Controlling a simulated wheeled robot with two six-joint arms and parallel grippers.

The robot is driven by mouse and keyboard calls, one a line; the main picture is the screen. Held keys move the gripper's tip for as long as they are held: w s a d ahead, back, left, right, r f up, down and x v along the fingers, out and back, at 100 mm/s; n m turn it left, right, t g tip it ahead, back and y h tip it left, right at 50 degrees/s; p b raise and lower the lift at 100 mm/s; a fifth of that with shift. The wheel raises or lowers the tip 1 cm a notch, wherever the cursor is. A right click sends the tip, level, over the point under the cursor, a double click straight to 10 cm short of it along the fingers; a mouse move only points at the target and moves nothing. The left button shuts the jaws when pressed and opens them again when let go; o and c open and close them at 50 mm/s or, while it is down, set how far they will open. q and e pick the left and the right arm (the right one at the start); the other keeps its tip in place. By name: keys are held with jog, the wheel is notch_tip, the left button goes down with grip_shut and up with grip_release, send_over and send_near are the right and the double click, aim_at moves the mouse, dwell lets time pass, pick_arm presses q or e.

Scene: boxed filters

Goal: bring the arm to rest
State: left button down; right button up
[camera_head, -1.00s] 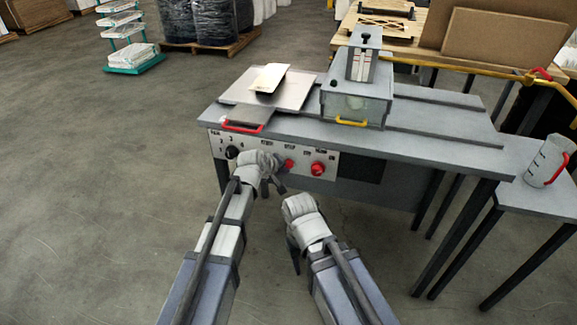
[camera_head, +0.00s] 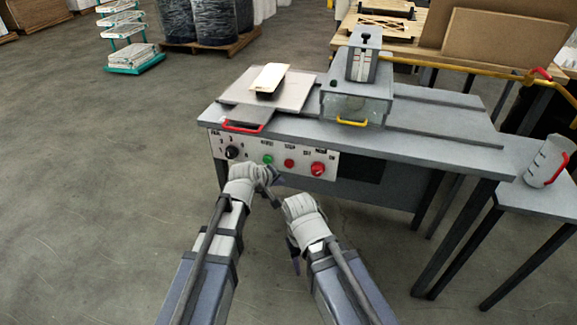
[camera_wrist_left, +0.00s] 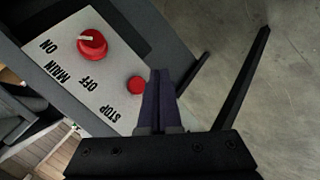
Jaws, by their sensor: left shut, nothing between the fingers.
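My left gripper (camera_head: 272,182) is in front of and just below the machine's control panel, in the head view. Its fingers (camera_wrist_left: 158,100) are together with nothing between them in the left wrist view. The red stop button (camera_wrist_left: 136,85) and the red main knob (camera_wrist_left: 92,43) lie beyond the fingertips, and a gap to the panel seems to show. My right gripper (camera_head: 295,262) hangs low beside the left arm, mostly hidden behind its own wrist; its jaws cannot be made out. Both forearms come up from the bottom edge.
The panel carries a black dial (camera_head: 232,153), a green button (camera_head: 267,159), a red button (camera_head: 289,163) and a red knob (camera_head: 318,169). The grey bench (camera_head: 430,146) bears a plate with a boxed filter (camera_head: 268,78). A jug (camera_head: 546,160) stands at right.

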dwell(0.7)
pick_arm(q)
jog(key=s+a+f+m+g+y, duration=0.2)
jog(key=s+m+g, duration=0.1)
jog(key=s, duration=0.6)
jog(key=s+a+f+m+g+y, duration=0.15)
jog(key=s+m, duration=0.25)
jog(key=s, duration=0.4)
jog(key=s+a+f+m+g+y, duration=0.2)
jog(key=s+m+g, duration=0.15)
jog(key=s, duration=0.55)
notch_tip(320, 180, up, 18)
jog(key=w+p, duration=0.1)
jog(key=p, duration=1.7)
jog(key=shift+d+p, duration=0.35)
jog(key=shift+p, duration=0.05)
jog(key=shift+d+f, duration=0.1)
